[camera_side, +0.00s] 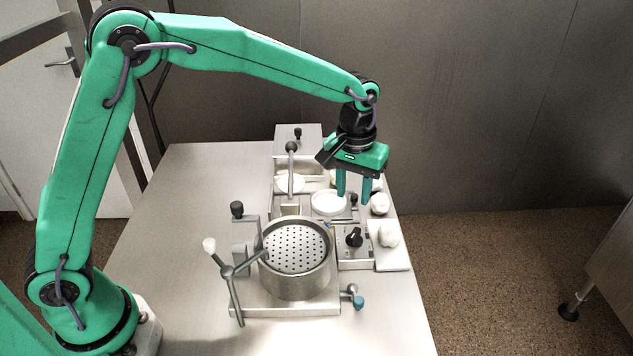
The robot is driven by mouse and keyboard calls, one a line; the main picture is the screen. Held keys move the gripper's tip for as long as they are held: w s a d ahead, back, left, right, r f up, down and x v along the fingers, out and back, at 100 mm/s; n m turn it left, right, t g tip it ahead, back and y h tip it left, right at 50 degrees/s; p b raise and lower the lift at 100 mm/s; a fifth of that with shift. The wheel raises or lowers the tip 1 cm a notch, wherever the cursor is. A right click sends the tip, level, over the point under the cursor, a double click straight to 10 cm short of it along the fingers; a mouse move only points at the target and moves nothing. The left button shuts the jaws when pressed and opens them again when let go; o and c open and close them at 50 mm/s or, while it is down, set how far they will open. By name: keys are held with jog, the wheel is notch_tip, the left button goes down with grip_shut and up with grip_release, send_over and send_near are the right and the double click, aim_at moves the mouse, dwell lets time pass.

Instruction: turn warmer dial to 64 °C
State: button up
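A black dial (354,238) stands on top of a low metal box (354,261) right of the perforated basket; I take it to be the warmer dial. Its scale and any temperature reading are too small to tell. My gripper (353,198) points down above and behind the dial, apart from it. Its two green fingers are spread with a gap between them, and I see nothing held. A small dark knob (354,200) shows near the fingertips, farther back; whether a finger touches it I cannot tell.
A round perforated metal basket (296,248) stands left of the dial. A white lump (389,234) lies on a plate (392,262) right of the dial. A shallow white dish (328,203) lies behind.

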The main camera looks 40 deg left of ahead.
aim_at(357, 229)
jog(key=shift+w+d+f, duration=0.25)
jog(key=shift+d+f, duration=0.1)
jog(key=shift+f, duration=0.15)
jog(key=shift+w+d+f, duration=0.2)
jog(key=shift+d+f, duration=0.1)
jog(key=shift+f, duration=0.15)
jog(key=shift+f, duration=0.15)
jog(key=shift+f, duration=3.75)
jog(key=shift+c, duration=0.5)
grip_shut()
